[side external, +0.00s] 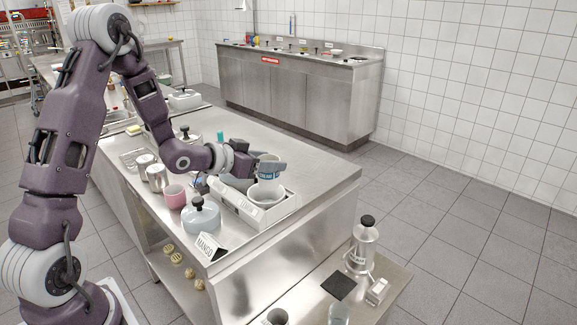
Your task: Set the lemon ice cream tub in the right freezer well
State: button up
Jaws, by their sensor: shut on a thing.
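My gripper (268,167) is shut on a pale tub (267,187) with a blue band, gripping it near its top. The tub looks upright over the right round well of a white freezer box (277,214) on the steel counter. I cannot tell whether the tub's base is inside the well or just above it. A card reading LEMON (240,205) is on the box's left front side. The left well is partly hidden by my gripper and arm.
A blue-grey lidded pot (201,218), a MANGO card (206,246), a pink mug (175,198) and metal canisters (157,179) stand left of the box. The counter (290,157) behind is clear. A lower table at front right holds a steel dispenser (362,247).

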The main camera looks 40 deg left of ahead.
aim_at(259, 181)
jog(key=shift+a+f, duration=0.2)
jog(key=shift+a, duration=0.3)
jog(key=shift+f, duration=2.9)
jog(key=shift+s+f, duration=0.1)
jog(key=shift+f, duration=0.5)
jog(key=o, duration=1.2)
